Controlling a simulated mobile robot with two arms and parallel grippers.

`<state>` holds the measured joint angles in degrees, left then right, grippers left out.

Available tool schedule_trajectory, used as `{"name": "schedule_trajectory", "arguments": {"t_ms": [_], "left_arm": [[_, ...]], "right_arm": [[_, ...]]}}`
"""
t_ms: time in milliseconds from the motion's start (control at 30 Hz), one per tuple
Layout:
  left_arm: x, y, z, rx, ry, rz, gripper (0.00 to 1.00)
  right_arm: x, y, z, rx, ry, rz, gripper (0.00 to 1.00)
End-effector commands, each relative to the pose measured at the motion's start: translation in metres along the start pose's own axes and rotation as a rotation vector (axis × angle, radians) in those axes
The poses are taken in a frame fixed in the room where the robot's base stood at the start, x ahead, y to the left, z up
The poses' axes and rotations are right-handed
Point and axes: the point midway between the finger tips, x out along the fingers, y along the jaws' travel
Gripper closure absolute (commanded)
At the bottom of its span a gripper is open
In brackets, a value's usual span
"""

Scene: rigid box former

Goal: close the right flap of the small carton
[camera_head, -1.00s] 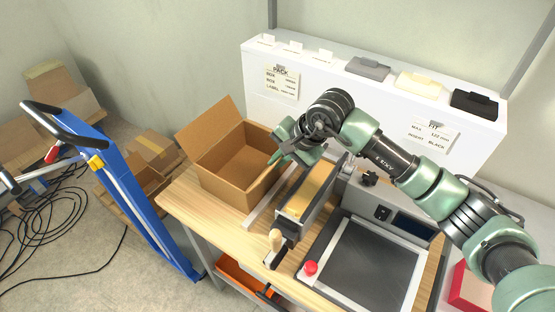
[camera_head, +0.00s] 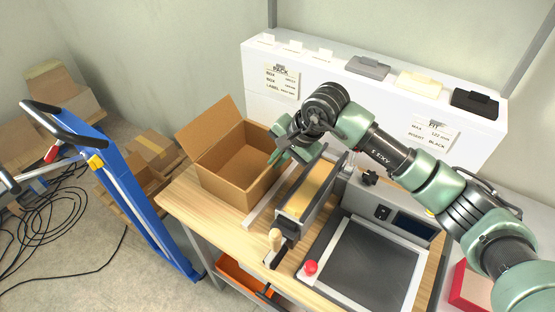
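The small carton (camera_head: 233,187) is a brown open-topped box on the wooden table, left of the sealing machine. Its left flap (camera_head: 205,128) stands up and leans outward to the left. The inside of the carton looks empty. My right gripper (camera_head: 277,156) is at the carton's right edge, pointing left and down. It covers much of that edge, so I cannot make out the right flap clearly. I cannot tell whether the fingers are apart or touch the carton. My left gripper is out of view.
A sealing machine (camera_head: 306,190) with a tan bar and handle stands close to the carton's right. A white shelf unit (camera_head: 340,105) is behind. A blue cart (camera_head: 140,200) and more cartons (camera_head: 150,165) are at left.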

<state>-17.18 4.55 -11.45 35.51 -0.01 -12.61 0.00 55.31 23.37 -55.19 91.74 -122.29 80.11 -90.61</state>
Motion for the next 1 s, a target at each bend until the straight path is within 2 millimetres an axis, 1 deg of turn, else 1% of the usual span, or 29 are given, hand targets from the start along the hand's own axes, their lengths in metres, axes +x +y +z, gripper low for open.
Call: {"name": "schedule_trajectory", "arguments": {"t_ms": [167,400,600,800,1000], "left_arm": [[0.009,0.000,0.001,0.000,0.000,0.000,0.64],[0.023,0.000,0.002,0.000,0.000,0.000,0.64],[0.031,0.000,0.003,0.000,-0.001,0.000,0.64],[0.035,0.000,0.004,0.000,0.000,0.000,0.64],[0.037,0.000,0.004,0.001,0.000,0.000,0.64]], "right_arm": [[0.001,-0.006,0.000,-0.003,0.004,0.100,1.00],[0.003,-0.015,0.000,-0.001,0.005,0.285,1.00],[0.005,-0.021,0.000,0.001,0.003,0.422,1.00],[0.006,-0.025,0.001,0.000,0.002,0.513,1.00],[0.007,-0.026,0.001,0.000,0.000,0.561,1.00]]}}
